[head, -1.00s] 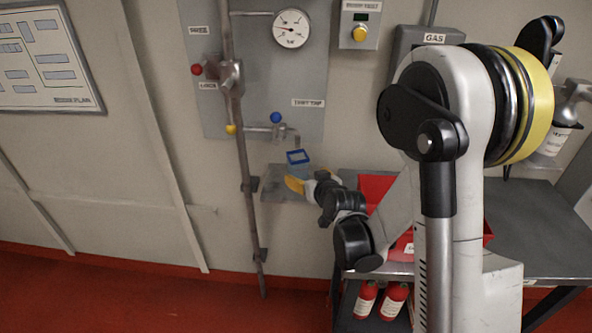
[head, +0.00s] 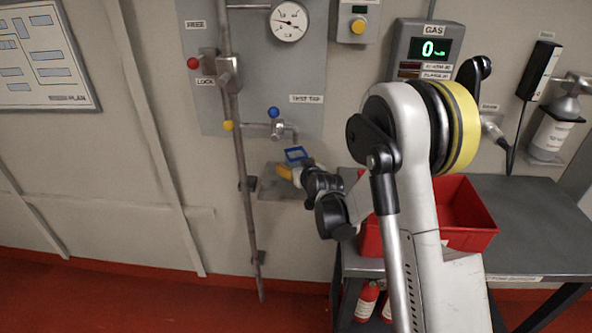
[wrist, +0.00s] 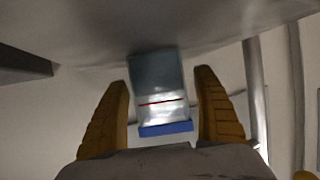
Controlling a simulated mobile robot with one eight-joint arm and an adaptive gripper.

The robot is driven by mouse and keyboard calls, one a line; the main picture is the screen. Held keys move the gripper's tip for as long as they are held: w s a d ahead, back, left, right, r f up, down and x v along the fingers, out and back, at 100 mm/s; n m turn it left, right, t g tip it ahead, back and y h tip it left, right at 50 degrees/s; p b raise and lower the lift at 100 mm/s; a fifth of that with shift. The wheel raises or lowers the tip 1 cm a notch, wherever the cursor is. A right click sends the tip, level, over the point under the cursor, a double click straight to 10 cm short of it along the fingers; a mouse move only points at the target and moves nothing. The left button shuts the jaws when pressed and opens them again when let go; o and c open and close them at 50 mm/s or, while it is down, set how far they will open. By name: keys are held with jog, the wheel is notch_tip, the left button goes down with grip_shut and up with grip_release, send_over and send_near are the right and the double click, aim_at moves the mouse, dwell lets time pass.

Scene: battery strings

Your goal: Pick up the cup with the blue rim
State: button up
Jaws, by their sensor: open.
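The cup with the blue rim (head: 296,155) stands on a small grey wall shelf (head: 268,190) below the test tap. It is squarish and clear, with a red line on its side. In the wrist view the cup (wrist: 159,88) appears upside down, its blue rim toward my palm. My gripper (wrist: 163,80) is open, with one yellow finger on each side of the cup and a visible gap on both sides. In the head view my gripper (head: 299,168) is at the shelf, and it hides the lower part of the cup.
The test tap (head: 283,130) with a blue knob is just above the cup. A vertical pipe (head: 243,170) runs left of the shelf. A red bin (head: 465,212) sits on a grey table (head: 535,215) to the right. A gas display (head: 432,50) hangs behind my arm.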

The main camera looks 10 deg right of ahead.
jog(key=c, duration=1.2)
jog(key=shift+r, duration=0.15)
jog(key=shift+c, duration=0.2)
